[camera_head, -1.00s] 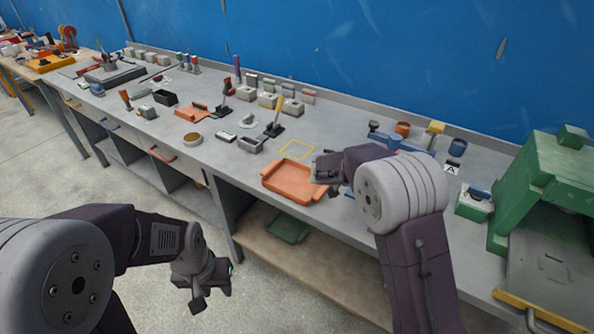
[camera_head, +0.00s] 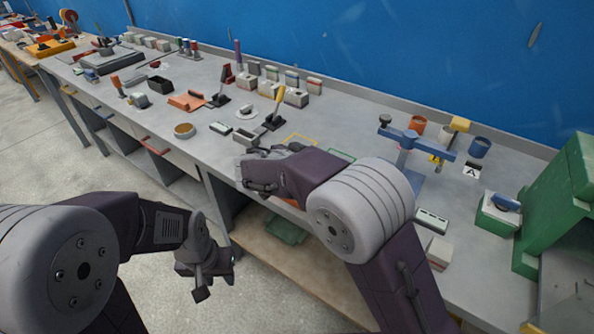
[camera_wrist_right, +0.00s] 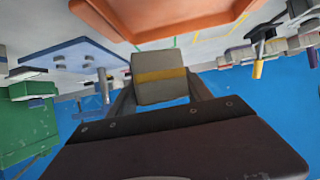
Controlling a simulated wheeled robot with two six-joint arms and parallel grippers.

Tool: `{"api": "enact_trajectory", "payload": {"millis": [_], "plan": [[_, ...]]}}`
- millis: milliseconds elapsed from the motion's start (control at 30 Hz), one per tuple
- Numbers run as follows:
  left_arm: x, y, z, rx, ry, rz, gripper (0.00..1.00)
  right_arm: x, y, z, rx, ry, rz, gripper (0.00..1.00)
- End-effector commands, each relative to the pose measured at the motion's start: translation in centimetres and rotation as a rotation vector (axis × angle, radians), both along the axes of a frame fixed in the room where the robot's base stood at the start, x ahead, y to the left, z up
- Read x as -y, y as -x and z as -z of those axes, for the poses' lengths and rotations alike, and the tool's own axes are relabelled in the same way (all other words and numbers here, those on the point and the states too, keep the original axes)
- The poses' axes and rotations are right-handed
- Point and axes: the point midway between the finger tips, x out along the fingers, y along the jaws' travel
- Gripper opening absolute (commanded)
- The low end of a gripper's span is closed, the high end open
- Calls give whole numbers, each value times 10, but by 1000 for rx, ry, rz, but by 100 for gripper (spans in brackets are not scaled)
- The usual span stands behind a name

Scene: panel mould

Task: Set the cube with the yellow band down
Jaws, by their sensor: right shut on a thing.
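The cube with the yellow band (camera_wrist_right: 160,78) is grey, with a yellow stripe across its middle. In the right wrist view it sits between the two fingers of my right gripper (camera_wrist_right: 161,98), which is shut on it. In the head view my right gripper (camera_head: 258,172) is over the bench's front part, left of the outlined squares; I cannot make out the cube there. My left gripper (camera_head: 215,281) hangs in front of the bench, fingers apart and empty.
An orange tray (camera_wrist_right: 180,22) is close to the cube in the wrist view; my right arm hides most of it in the head view. Yellow (camera_head: 301,139) and green (camera_head: 342,155) outlines mark the bench. A toggle clamp (camera_head: 273,120) and blue fixture (camera_head: 415,140) stand nearby.

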Motion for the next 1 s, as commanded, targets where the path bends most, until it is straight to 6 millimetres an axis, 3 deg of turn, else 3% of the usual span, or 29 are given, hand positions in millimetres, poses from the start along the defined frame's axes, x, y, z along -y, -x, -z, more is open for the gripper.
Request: {"api": "enact_trajectory", "payload": {"millis": [100, 267, 400, 633, 1000], "plan": [[0, 0, -9, 0, 0, 0, 36, -23, -18, 16, -2, 2, 1, 12], [0, 0, -11, 0, 0, 0, 36, -38, -31, 28, 1, 1, 1, 12], [0, 0, -10, 0, 0, 0, 36, -39, -32, 32, 0, 2, 1, 12], [0, 0, -11, 0, 0, 0, 36, -39, -31, 68, -2, 2, 1, 12], [0, 0, -6, 0, 0, 0, 36, -39, -31, 73, 2, 0, 2, 12]]}}
